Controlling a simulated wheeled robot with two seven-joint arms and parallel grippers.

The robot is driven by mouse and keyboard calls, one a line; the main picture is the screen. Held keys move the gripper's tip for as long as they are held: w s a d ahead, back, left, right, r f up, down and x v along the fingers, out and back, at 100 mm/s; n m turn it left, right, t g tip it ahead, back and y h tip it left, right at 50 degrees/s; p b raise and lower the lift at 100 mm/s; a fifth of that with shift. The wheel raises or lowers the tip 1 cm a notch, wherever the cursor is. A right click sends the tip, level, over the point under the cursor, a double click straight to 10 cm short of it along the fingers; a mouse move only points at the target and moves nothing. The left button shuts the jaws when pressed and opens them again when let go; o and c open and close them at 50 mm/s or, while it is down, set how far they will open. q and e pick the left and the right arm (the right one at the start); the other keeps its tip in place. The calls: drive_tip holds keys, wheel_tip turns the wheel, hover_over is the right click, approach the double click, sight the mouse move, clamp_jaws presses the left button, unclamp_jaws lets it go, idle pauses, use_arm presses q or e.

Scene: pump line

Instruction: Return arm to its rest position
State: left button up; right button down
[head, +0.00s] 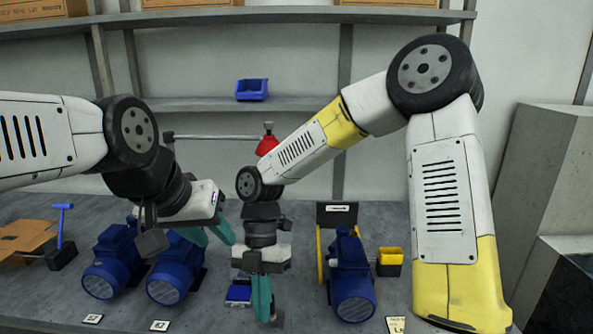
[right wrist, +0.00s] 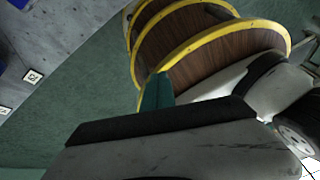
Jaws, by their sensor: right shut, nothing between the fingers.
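My right arm spans the right half of the head view. Its gripper (head: 262,298) points down over the grey bench with its teal fingers together and nothing between them. A shut teal finger end (right wrist: 157,92) also shows in the right wrist view. My left gripper (head: 209,236) is at the end of the arm from the left. Its teal fingers look apart, with nothing seen between them, in front of two blue pumps (head: 113,262) (head: 175,268).
Another blue pump (head: 351,283) stands right of my right gripper, beside a yellow and black bin (head: 390,262). A small blue object (head: 238,292) lies just left of that gripper. A cardboard piece (head: 25,240) and a blue-handled tool (head: 62,225) are at left. A blue bin (head: 251,90) sits on the shelf.

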drive_tip(key=d+r+m+t+y, duration=0.1)
drive_tip(key=d+r+m+t, duration=0.4)
drive_tip(key=d+r+m, duration=0.4)
drive_tip(key=s+d+r+m+t+y, duration=0.1)
drive_tip(key=d+r+m+t, duration=0.5)
drive_tip(key=m, duration=1.6)
drive_tip(key=d+r, duration=0.3)
drive_tip(key=d, duration=0.3)
